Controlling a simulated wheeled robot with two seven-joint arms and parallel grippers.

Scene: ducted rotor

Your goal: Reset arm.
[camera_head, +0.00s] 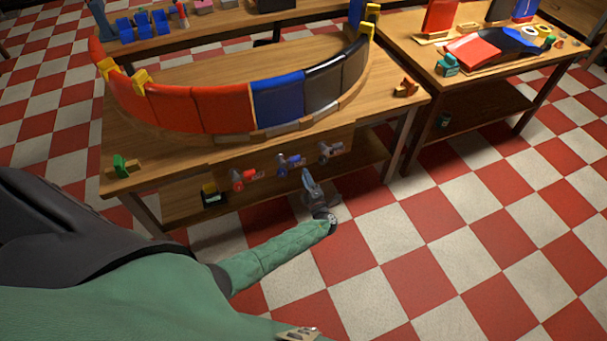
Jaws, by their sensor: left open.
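My left arm comes in from the left, and its small grey gripper (309,182) is over the floor in front of the near wooden table (190,172). It is open, and I see nothing between its fingers. On that table stands a curved wall of panels, with red panels (220,107) at the left and middle, a blue panel (278,100) and black panels (324,87) at the right. Yellow clamps (141,80) sit on its upper edge.
Drills hang under the tabletop, including a red one (243,178) and a blue one (289,162), behind the left gripper. A second table (400,38) at the right holds loose panels and tape. The checkered floor (480,240) at the lower right is clear.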

